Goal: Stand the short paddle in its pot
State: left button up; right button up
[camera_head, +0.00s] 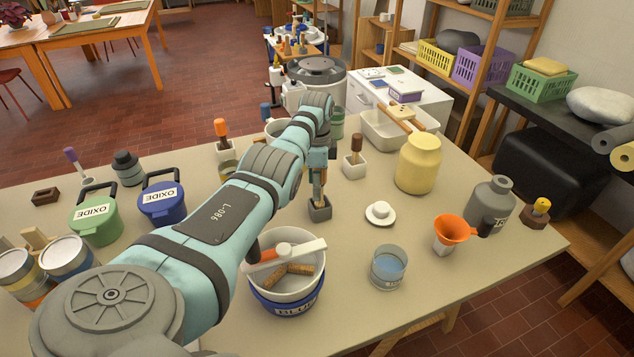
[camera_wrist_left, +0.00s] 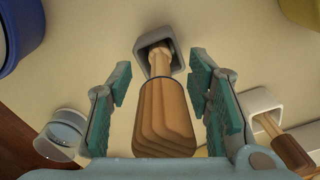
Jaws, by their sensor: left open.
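A wooden paddle (camera_wrist_left: 163,115) with a ribbed broad end and a thin dark band stands with its narrow end in a dark grey square pot (camera_wrist_left: 152,47). In the head view the grey pot (camera_head: 320,212) is on the table below my left gripper (camera_head: 319,165). In the left wrist view my left gripper (camera_wrist_left: 161,75) is open, with one finger on each side of the paddle and gaps visible. A second wooden paddle (camera_head: 354,148) stands in a white square pot (camera_head: 354,168) to the right. My right gripper is not in view.
A white lid (camera_head: 380,212), a glass beaker (camera_head: 388,266) and a yellow jar (camera_head: 418,163) stand right of the grey pot. A white bowl (camera_head: 315,244) is in front. My left arm hides part of the table.

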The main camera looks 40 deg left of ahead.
pick_arm(q)
notch_tip(320, 180, up, 11)
jog(key=shift+r+p, duration=0.1)
jog(key=shift+p, duration=1.05)
jog(key=shift+r, duration=0.45)
jog(key=shift+f, duration=0.1)
